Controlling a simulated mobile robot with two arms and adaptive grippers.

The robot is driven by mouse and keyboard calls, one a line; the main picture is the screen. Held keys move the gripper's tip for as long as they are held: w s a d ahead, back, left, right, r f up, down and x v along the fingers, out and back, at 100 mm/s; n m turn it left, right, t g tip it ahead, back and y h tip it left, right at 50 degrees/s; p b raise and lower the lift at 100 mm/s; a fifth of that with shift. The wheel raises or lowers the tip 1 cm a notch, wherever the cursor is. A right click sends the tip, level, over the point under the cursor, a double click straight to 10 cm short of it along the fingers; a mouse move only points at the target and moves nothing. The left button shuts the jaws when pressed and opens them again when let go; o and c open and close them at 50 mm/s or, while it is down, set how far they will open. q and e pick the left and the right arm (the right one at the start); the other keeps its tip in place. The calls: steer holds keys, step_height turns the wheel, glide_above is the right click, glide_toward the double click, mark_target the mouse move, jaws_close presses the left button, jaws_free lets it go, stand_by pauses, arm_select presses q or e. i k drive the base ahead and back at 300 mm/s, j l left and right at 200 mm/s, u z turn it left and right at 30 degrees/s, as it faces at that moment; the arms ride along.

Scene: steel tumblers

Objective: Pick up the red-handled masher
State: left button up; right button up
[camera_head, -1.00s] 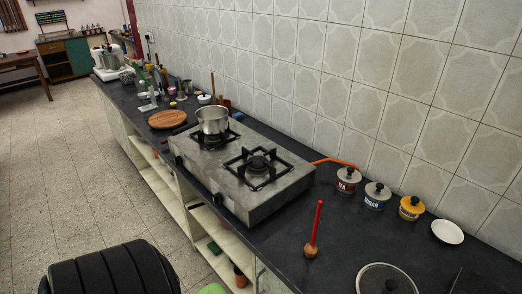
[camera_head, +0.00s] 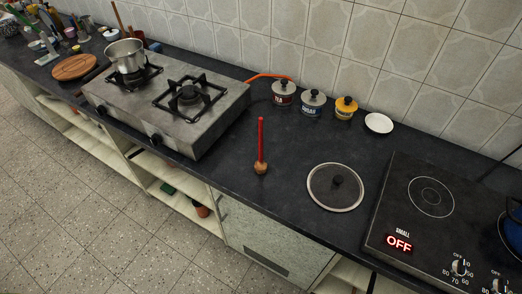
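The red-handled masher (camera_head: 261,146) stands upright on the dark countertop, its red handle pointing up and its wooden head down on the surface. It is between the gas stove and a round lid, near the counter's front edge, with no object touching it. Neither of my grippers shows in the head view.
A gas stove (camera_head: 165,105) with a steel pot (camera_head: 126,57) is left of the masher. A round glass lid (camera_head: 335,187) lies to the right, then a black electric hob (camera_head: 440,225). Three jars (camera_head: 312,102) and a white saucer (camera_head: 379,123) stand behind. Open shelves (camera_head: 150,170) are below.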

mark_target(260, 166)
steer(key=z, duration=2.2)
steer(key=u, duration=2.1)
steer(key=k+z, duration=0.2)
steer(key=z, duration=0.15)
steer(key=k+l+z, duration=0.15)
steer(key=z, duration=0.25)
steer(key=k, duration=0.05)
